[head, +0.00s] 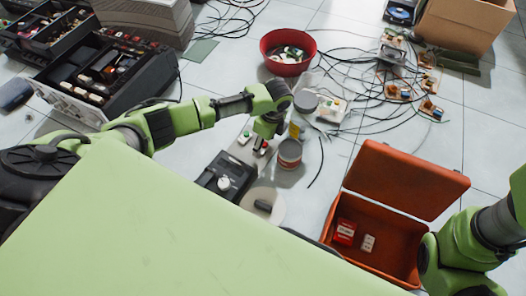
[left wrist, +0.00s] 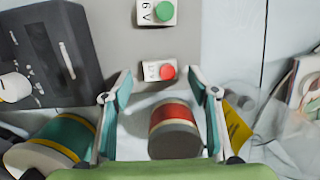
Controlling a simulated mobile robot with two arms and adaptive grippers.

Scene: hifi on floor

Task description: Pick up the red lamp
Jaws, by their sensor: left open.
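The red lamp is a small white block with a red dome; it lies on a grey board in the left wrist view (left wrist: 168,72) and shows partly behind my gripper in the head view (head: 264,146). A similar green lamp (left wrist: 163,10) lies farther up the board. My left gripper (left wrist: 160,84) is open, pointing down at the board, with one finger on each side of the red lamp's near side; it also shows in the head view (head: 263,137). Nothing is held. I cannot tell the gap to the lamp. My right arm shows at the right edge, its gripper out of frame.
A grey can with a red band (head: 289,153) stands close to my left gripper. A black device (head: 227,175) is beside the board. An open orange case (head: 408,180) is to the right, a red bowl (head: 288,50) farther back, with loose cables (head: 345,85) nearby.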

